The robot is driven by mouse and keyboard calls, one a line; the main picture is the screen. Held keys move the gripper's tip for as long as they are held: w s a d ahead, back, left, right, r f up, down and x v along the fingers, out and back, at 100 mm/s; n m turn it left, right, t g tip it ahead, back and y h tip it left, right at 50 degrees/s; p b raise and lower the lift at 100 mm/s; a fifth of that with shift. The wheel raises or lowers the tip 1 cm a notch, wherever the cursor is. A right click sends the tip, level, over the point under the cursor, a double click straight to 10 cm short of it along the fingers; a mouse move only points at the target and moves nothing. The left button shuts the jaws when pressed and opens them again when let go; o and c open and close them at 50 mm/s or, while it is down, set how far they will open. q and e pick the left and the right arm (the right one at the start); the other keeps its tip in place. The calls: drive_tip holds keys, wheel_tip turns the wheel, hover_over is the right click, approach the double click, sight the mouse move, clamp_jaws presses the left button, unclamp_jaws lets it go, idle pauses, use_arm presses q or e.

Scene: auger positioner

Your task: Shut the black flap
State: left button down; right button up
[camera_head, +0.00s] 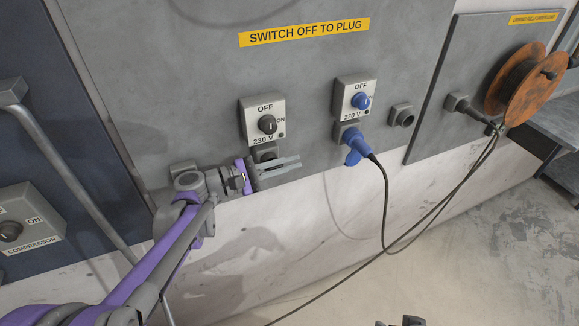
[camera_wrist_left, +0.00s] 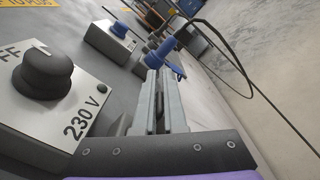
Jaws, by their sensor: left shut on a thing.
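The black flap (camera_wrist_left: 160,104) shows as a thin dark piece between my left fingers in the left wrist view; much of it is hidden. In the head view it is by the socket (camera_head: 264,154) under the left switch box (camera_head: 264,118), which has a black knob and reads 230 V. My left gripper (camera_head: 291,164) is in front of that socket, its fingers pointing right along the panel. It also shows in the left wrist view (camera_wrist_left: 159,85), shut on the dark flap. Small dark parts at the head view's bottom edge look like my right gripper (camera_head: 412,320); its fingers are unclear.
A second switch box (camera_head: 355,97) with a blue knob is to the right. A blue plug (camera_head: 352,145) sits in its socket, with a dark cable (camera_head: 386,205) hanging down. An orange reel (camera_head: 515,82) is at the far right. The floor below is mostly clear.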

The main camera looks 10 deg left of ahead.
use_arm(q)
drive_tip(key=shift+w+a+n, duration=0.1)
drive_tip(key=shift+n, duration=0.2)
drive_tip(key=c, duration=1)
unclamp_jaws()
drive_tip(key=b+v, duration=0.1)
drive_tip(key=v, duration=1)
